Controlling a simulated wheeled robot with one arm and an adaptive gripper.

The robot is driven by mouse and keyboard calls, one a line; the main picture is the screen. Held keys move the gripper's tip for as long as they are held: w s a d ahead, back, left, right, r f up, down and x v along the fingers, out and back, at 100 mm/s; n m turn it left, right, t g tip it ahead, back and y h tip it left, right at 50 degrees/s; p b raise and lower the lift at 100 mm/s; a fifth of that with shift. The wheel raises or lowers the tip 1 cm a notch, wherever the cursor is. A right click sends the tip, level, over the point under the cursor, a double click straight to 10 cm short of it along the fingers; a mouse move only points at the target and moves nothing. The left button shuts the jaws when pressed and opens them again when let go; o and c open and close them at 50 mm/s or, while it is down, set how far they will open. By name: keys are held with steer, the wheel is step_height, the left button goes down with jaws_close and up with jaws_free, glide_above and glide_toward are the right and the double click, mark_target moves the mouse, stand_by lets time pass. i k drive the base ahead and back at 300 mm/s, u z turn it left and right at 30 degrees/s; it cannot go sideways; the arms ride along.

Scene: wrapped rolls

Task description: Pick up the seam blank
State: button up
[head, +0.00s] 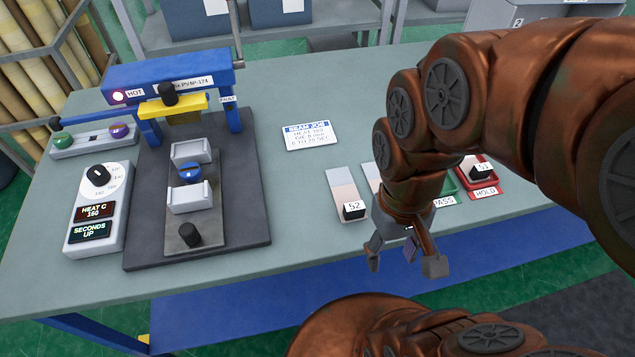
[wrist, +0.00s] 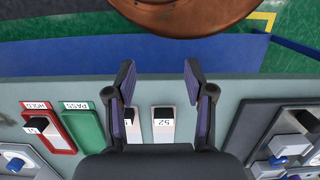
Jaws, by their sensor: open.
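Two pale flat strips with dark blocks at one end lie side by side on the bench. One strip, tagged 52 (head: 343,184), is fully visible in the head view; it also shows in the wrist view (wrist: 163,134). The other strip (head: 372,176) is partly hidden behind my arm; it shows in the wrist view (wrist: 133,135) with its tag partly covered by a finger. My gripper (head: 404,264) is open and empty, near the bench's front edge. In the wrist view its fingers (wrist: 159,68) spread wide, with both strips showing between them.
The red HOLD tray (head: 480,185) bears a block tagged 51 (head: 482,168). The green PASS tray (head: 447,193) is beside it, partly hidden by my arm. A blue press (head: 170,71) on a dark base (head: 255,222) and a control box (head: 88,235) stand left. Bench (head: 290,205) between press and strips is clear.

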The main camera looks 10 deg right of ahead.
mark_target(351, 206)
steer(key=z, duration=0.8)
steer(key=k, duration=1.1)
steer(key=u, duration=1.4)
steer(key=i, duration=0.5)
